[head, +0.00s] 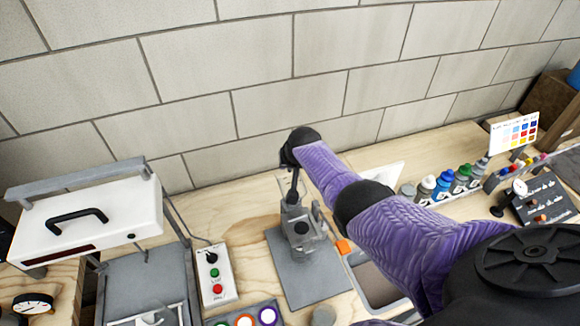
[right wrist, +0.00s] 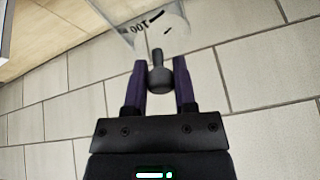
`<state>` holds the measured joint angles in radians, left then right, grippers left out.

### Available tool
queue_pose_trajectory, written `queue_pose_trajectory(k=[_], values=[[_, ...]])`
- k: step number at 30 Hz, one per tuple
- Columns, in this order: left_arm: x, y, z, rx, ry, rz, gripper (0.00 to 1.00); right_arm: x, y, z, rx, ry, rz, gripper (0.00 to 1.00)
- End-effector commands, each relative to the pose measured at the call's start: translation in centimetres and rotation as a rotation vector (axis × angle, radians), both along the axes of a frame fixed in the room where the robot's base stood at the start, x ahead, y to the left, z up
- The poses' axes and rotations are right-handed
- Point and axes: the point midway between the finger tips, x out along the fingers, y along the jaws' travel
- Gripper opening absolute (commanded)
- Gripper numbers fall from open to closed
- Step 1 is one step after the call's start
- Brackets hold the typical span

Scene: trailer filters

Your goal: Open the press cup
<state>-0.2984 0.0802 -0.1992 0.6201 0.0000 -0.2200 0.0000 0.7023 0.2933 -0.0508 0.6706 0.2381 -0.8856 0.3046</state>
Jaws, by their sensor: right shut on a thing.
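The press (head: 301,238) stands on a grey base plate on the wooden bench in the head view. Its dark lever rises from the top of the press to my right gripper (head: 292,165). In the right wrist view the rounded dark knob of the lever (right wrist: 160,78) sits between the two fingers of my right gripper (right wrist: 160,85), which is shut on it. A clear part with a round white disc marked 100 (right wrist: 160,32) shows beyond the knob. I cannot tell whether the cup is open. My left gripper is not in view.
A white heat press (head: 90,230) with a black handle stands at the left. A control box (head: 212,275) with green and red buttons is left of the press. Several bottles (head: 443,185) and a colour chart (head: 515,133) stand at the right. A block wall (head: 250,60) is close behind.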

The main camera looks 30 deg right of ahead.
Motion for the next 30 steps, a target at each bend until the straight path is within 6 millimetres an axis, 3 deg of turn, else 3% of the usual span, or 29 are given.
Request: queue_pose_trajectory(k=[9, 24, 25, 28, 30], values=[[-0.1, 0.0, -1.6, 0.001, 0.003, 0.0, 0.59, 1.1, -0.2, -0.2, 0.001, -0.014, -0.001, 0.0], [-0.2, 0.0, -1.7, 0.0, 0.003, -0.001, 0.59, 1.3, -0.2, 0.0, 0.001, -0.017, -0.001, 0.0], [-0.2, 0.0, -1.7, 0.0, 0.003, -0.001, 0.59, 1.3, -0.2, 0.0, 0.001, -0.017, -0.001, 0.42], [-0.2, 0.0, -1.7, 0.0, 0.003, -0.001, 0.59, 1.2, -0.2, -0.1, 0.001, -0.014, -0.001, 0.63], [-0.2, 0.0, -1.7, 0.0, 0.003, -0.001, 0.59, 1.2, -0.2, -0.1, 0.001, -0.013, 0.0, 0.66]])
